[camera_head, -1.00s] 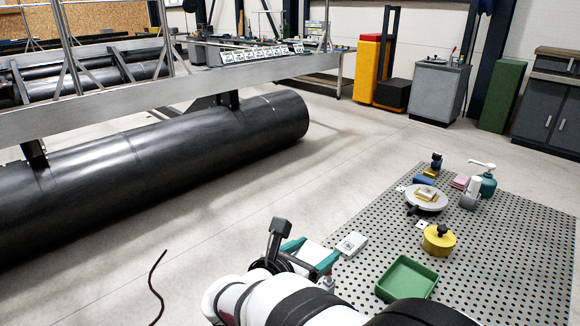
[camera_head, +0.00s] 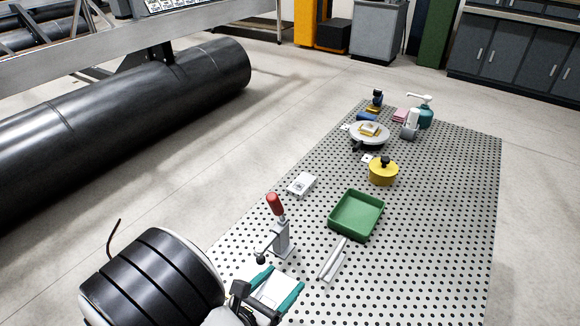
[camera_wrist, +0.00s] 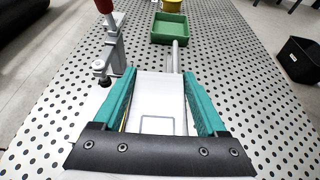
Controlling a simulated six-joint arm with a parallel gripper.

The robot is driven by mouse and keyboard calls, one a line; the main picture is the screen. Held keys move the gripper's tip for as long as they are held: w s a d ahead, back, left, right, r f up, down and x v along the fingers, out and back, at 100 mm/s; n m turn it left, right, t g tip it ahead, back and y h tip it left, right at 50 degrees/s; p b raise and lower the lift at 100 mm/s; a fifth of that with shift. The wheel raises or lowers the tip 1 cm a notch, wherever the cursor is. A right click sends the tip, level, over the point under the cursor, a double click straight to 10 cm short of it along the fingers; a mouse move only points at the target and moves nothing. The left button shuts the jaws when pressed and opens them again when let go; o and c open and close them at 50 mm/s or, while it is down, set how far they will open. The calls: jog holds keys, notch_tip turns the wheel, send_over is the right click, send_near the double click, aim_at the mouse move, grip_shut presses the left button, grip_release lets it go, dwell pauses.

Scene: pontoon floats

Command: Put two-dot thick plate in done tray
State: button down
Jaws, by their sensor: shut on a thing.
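My gripper (camera_head: 276,281) is shut on a white plate (camera_wrist: 158,100), which lies between its teal fingers in the wrist view. A thin rectangular outline shows on the plate's face, but I cannot make out dots on it. The gripper is over the near part of the perforated table, beside a clamp. An open green tray (camera_head: 356,214) stands on the table beyond the gripper. It also shows at the top of the wrist view (camera_wrist: 175,29) and looks empty. Another white block (camera_head: 301,184) with dark marks lies left of the tray.
A red-handled clamp (camera_head: 279,228) stands close to my gripper, and a grey bar (camera_head: 332,259) lies near it. A yellow lidded pot (camera_head: 383,172), a round stand (camera_head: 369,133) and a teal pump bottle (camera_head: 425,112) are farther back. The table's right side is clear.

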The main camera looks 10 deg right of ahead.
jog(key=s+f, duration=0.1)
jog(key=f, duration=0.1)
jog(key=s+d+f, duration=0.1)
jog(key=s, duration=0.1)
jog(key=s+f, duration=0.1)
jog(key=f, duration=0.1)
jog(key=shift+s+d+f, duration=0.25)
jog(key=shift+d+f, duration=0.1)
notch_tip(320, 180, down, 7)
jog(key=shift+r, duration=0.1)
grip_release()
jog(key=v, duration=1.2)
jog(key=shift+w+a+r, duration=0.1)
jog(key=shift+w+a, duration=0.05)
jog(key=shift+a, duration=0.05)
jog(key=shift+d+r+m+g+h, duration=0.2)
jog(key=shift+r+m+g+h, duration=0.15)
jog(key=shift+m, duration=0.25)
jog(key=s+d+r+m+g+y, duration=0.5)
jog(key=d+r+m+g, duration=0.55)
jog(key=m, duration=1.05)
jog(key=s+a+r+m+t+y, duration=0.1)
jog(key=s+a+r+m+y, duration=0.1)
jog(key=r+m+y, duration=0.4)
jog(key=a+m, duration=0.1)
jog(key=m, duration=0.3)
jog(key=shift+s+a+r+m+y, duration=0.25)
jog(key=shift+a+m+y, duration=0.1)
jog(key=shift+m, duration=0.05)
